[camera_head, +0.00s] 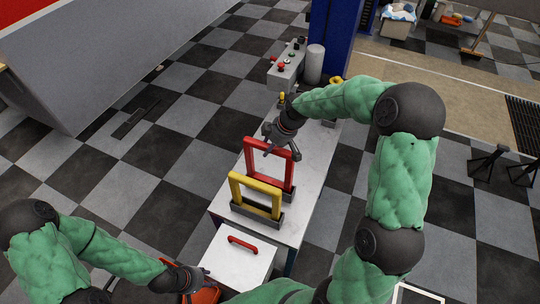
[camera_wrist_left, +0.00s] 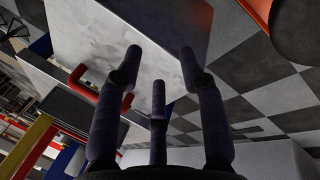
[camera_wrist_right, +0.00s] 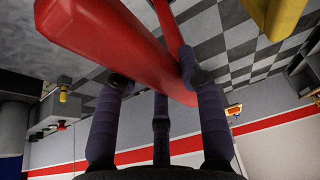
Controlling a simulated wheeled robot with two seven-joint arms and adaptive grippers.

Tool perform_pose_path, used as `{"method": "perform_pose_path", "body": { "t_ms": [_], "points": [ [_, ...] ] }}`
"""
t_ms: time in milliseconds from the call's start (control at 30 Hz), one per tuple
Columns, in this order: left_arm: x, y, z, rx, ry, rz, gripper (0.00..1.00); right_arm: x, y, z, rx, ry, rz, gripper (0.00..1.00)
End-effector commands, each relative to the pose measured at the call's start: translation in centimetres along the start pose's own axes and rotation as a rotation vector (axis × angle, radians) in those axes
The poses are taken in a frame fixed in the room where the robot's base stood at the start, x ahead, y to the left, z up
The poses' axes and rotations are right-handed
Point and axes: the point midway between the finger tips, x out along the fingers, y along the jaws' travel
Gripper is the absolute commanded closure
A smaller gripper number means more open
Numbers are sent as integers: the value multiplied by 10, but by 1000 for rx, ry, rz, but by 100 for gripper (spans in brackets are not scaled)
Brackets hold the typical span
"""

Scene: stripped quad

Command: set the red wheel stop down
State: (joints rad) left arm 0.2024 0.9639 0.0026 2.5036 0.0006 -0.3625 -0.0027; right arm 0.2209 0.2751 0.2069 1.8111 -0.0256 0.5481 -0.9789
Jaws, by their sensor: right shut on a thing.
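The red wheel stop (camera_head: 292,168) is an upright red frame with a dark grey foot, over the narrow white table (camera_head: 315,160). Whether its foot touches the tabletop I cannot tell. My right gripper (camera_head: 281,143) is shut on its top bar; the red bar (camera_wrist_right: 110,35) crosses between the fingers in the right wrist view. A similar yellow frame (camera_head: 256,184) stands in a grey foot just in front of it. My left gripper (camera_head: 188,279) is low at the left, and in the left wrist view its fingers (camera_wrist_left: 158,75) are spread and empty.
A white box with a red handle (camera_head: 242,243) is in front of the table. A grey control box (camera_head: 286,65) and a blue column (camera_head: 336,35) stand at the far end. An orange thing (camera_head: 205,294) is beside my left gripper. Checkered floor lies left.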

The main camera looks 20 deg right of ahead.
Motion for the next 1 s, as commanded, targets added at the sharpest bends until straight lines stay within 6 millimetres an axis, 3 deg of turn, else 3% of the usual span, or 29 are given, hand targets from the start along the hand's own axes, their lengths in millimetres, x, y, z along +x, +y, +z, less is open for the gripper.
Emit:
{"method": "perform_pose_path", "body": {
  "t_ms": [167,433,833,867,900,933,1000],
  "points": [
    [0,0,0,0,0,0,60,7,1,2,1,3,4,100],
    [-2,0,0,0,1,0,60,34,2,13,1,3,4,100],
    [2,-1,0,0,1,0,60,38,2,15,0,4,5,100],
    [1,0,0,0,0,0,60,39,0,16,0,1,1,52],
    [1,0,0,0,0,0,60,39,0,16,0,1,1,41],
    [1,0,0,0,0,0,60,39,0,16,0,1,1,37],
    [1,0,0,0,1,0,60,39,0,16,0,1,1,37]
  ]
}}
